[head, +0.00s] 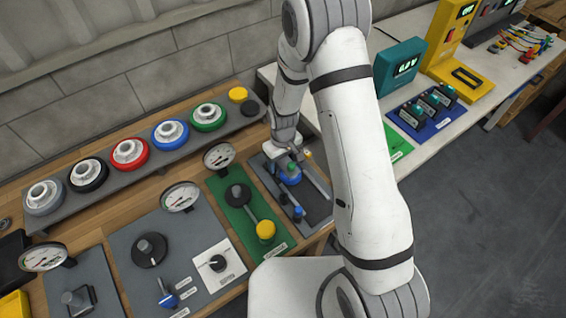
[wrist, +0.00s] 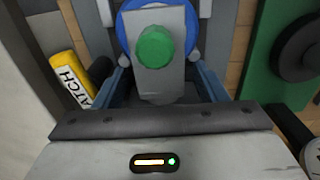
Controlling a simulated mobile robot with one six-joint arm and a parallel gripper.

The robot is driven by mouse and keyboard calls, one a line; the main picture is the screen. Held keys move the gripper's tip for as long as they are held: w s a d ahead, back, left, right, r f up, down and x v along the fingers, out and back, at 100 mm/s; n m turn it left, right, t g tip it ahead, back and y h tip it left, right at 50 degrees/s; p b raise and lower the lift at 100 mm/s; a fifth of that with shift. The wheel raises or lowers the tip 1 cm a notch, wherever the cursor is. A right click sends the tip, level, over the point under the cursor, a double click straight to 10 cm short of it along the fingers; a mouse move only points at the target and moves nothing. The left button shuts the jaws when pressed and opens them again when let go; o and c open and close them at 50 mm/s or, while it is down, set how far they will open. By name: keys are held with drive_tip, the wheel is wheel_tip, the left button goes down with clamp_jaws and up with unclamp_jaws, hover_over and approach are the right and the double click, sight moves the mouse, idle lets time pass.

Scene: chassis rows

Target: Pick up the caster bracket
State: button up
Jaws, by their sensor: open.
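A grey plate with a round green cap (wrist: 156,46) sits over a blue round part (wrist: 128,22) in the wrist view. In the head view the blue part (head: 290,177) stands on a dark grey panel (head: 318,208). I cannot tell for sure whether this is the caster bracket; no other thing is clearly one. My gripper (wrist: 165,66) is open, with its fingers on either side of the grey plate. Whether they touch it cannot be told.
A green panel (head: 237,195) with a black knob and a yellow knob lies left of the dark panel. A yellow labelled piece (wrist: 71,80) is left of my gripper. A gauge (head: 219,157) and a row of coloured round parts (head: 129,152) stand nearby. A white table (head: 420,150) is at right.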

drive_tip(key=shift+c, duration=0.3)
drive_tip(key=c, duration=1.2)
drive_tip(key=shift+w+r, duration=0.1)
wheel_tip(320, 180, up, 18)
drive_tip(key=b, duration=0.3)
wheel_tip(320, 180, up, 4)
drive_tip(key=p, duration=0.3)
hover_over(283, 160)
drive_tip(key=shift+r, duration=0.2)
idle(0.4)
